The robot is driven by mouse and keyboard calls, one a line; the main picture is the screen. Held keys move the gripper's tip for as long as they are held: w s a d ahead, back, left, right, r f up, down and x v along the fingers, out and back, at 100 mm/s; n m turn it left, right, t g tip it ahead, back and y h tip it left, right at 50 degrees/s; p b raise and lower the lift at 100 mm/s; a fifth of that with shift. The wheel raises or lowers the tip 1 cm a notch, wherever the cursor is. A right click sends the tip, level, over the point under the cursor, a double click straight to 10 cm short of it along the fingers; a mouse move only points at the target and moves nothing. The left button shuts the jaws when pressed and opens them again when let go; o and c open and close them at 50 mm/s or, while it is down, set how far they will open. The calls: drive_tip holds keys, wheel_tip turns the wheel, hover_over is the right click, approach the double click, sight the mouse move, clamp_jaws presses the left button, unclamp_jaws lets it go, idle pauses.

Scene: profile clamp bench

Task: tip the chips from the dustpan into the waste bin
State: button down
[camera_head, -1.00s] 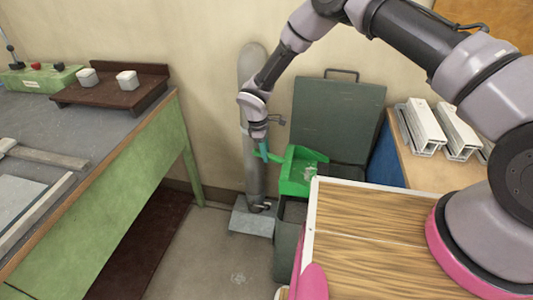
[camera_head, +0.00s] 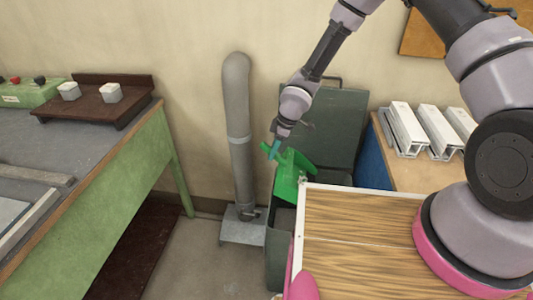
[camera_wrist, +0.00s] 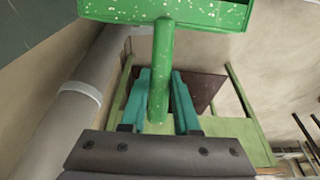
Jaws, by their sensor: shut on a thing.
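The green dustpan (camera_head: 288,183) is held over the opening of the dark grey-green waste bin (camera_head: 280,245) and is tilted. My gripper (camera_head: 273,151) has teal fingers shut on the dustpan's handle, as the wrist view also shows (camera_wrist: 159,98). In the wrist view the pan (camera_wrist: 165,12) is at the top, with small pale chips or specks on its green surface. A few pale specks show near the pan's right edge in the head view. The bin's lid (camera_head: 335,125) stands open against the wall. The bin's inside is mostly hidden.
A grey upright pipe (camera_head: 238,120) on a metal foot stands just left of the bin. A wood-topped surface (camera_head: 360,235) is close at the right front. White profiles (camera_head: 408,128) lie on a bench behind it.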

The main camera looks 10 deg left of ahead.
drive_tip(key=d+r+y, duration=0.1)
drive_tip(key=d, duration=0.1)
drive_tip(key=d+r+y, duration=0.1)
drive_tip(key=d, duration=0.1)
drive_tip(key=d+r+y, duration=0.1)
drive_tip(key=shift+d+r, duration=0.1)
drive_tip(key=shift+d, duration=0.3)
drive_tip(key=d+r+y, duration=0.1)
drive_tip(key=d+y, duration=0.5)
drive_tip(key=d, duration=0.6)
drive_tip(key=shift+d+r, duration=0.2)
drive_tip(key=shift+r, duration=0.05)
idle(1.6)
drive_tip(key=shift+r, duration=0.1)
